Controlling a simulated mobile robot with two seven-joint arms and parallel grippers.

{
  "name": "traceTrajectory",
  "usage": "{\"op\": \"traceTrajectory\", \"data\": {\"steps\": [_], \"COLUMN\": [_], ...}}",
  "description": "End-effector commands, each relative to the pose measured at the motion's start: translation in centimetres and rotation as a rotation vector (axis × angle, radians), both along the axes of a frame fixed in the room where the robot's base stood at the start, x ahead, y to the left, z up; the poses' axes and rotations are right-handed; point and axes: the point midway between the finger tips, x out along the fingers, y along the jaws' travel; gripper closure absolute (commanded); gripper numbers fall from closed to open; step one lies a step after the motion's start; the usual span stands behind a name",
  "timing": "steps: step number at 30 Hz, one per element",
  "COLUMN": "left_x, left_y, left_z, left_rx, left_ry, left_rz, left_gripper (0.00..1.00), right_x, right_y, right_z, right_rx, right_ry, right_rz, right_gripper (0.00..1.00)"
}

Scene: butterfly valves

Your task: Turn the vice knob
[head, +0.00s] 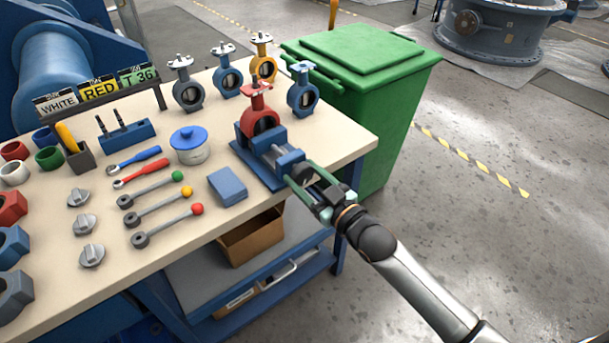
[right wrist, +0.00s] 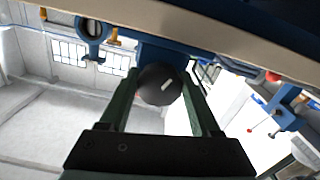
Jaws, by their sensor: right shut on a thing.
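The blue vice (head: 256,170) sits at the right front corner of the workbench and holds a red butterfly valve (head: 260,122) upright between its jaws. The vice knob (right wrist: 160,86) is round and black with a white mark on its face. My right gripper (head: 308,178) reaches in from the lower right at the front end of the vice. In the right wrist view, its two green fingers (right wrist: 160,96) are shut on the knob from both sides. My left gripper is not in view.
Several valves, one of them yellow (head: 263,62), stand along the bench's back edge. A blue block (head: 228,187), rods with coloured balls and a pot with a blue lid (head: 189,143) lie left of the vice. A green bin (head: 375,75) stands close behind on the right.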

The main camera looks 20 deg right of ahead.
Motion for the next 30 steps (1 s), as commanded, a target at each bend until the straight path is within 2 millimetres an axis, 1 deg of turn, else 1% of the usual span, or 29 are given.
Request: {"op": "traceTrajectory", "data": {"steps": [1,6,8,14,23,24,30], "left_x": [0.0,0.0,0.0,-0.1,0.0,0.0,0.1], "left_y": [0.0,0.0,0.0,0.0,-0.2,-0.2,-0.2], "left_z": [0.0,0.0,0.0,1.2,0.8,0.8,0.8], "left_rx": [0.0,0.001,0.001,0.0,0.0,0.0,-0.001], "left_ry": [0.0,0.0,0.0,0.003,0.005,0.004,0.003], "left_rz": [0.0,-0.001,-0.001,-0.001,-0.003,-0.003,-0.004], "left_gripper": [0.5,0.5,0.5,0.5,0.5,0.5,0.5], "right_x": [0.0,0.0,0.0,0.0,0.0,0.0,0.0], "right_y": [0.0,0.0,0.0,0.1,0.1,0.1,0.1], "right_z": [0.0,0.0,0.0,0.2,0.0,0.0,0.0], "right_rx": [0.0,0.0,0.001,0.066,0.085,0.085,0.085], "right_ry": [0.0,0.0,0.001,0.027,0.031,0.031,0.031], "right_rz": [0.001,0.001,0.001,0.0,0.001,0.001,0.0], "right_gripper": [0.73,0.92,0.92,0.92,0.92,0.32,0.09]}}
